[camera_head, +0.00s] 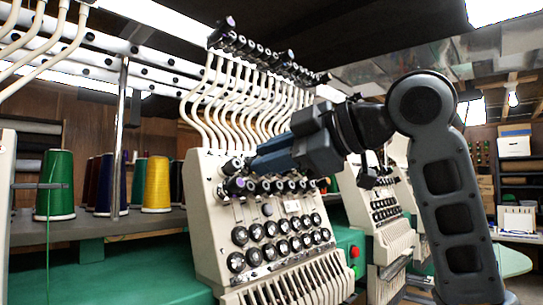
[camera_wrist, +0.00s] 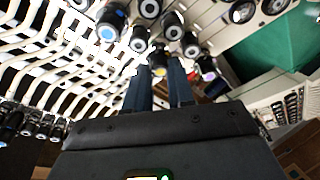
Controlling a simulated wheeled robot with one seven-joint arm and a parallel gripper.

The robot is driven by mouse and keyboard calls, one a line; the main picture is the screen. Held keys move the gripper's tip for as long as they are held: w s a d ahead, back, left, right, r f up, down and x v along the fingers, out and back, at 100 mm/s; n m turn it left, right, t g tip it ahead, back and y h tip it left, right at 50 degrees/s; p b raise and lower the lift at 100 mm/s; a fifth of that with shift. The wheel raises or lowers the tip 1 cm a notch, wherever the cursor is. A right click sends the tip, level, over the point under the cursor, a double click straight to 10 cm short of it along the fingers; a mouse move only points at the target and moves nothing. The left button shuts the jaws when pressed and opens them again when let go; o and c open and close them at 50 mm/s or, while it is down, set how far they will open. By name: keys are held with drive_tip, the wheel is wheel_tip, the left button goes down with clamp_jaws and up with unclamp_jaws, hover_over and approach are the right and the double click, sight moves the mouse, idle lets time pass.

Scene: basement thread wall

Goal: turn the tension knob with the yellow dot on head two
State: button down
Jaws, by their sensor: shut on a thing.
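The embroidery head (camera_head: 215,205) in front of me carries rows of dark tension knobs on a cream panel. In the wrist view, a black knob with a yellow dot (camera_wrist: 159,68) sits between the tips of my gripper (camera_wrist: 159,72), and the fingers are shut on it. In the head view, my gripper (camera_head: 256,163) reaches in from the right to the upper knob row. Its fingers hide the held knob there. The head's number cannot be read.
Cream thread tubes (camera_head: 235,90) rise above. Another head (camera_head: 372,205) stands to the right. Thread cones, including a yellow one (camera_head: 156,185), stand at left.

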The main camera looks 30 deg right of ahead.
drive_tip(key=shift+n, duration=0.4)
drive_tip(key=shift+a+r+n+g+h+b, duration=0.1)
drive_tip(key=shift+n+g+h+b, duration=0.3)
drive_tip(key=shift+n, duration=3.2)
drive_tip(key=shift+a+r+n+g+h+b, duration=0.15)
drive_tip(key=shift+n+g+h, duration=0.45)
drive_tip(key=shift+n, duration=3)
drive_tip(key=shift+d+n+g+h+b, duration=0.1)
drive_tip(key=shift+n+g+h+b, duration=0.4)
drive_tip(key=shift+n, duration=3.1)
drive_tip(key=c, duration=1)
unclamp_jaws()
drive_tip(key=shift+o, duration=0.2)
drive_tip(key=shift+r, duration=0.1)
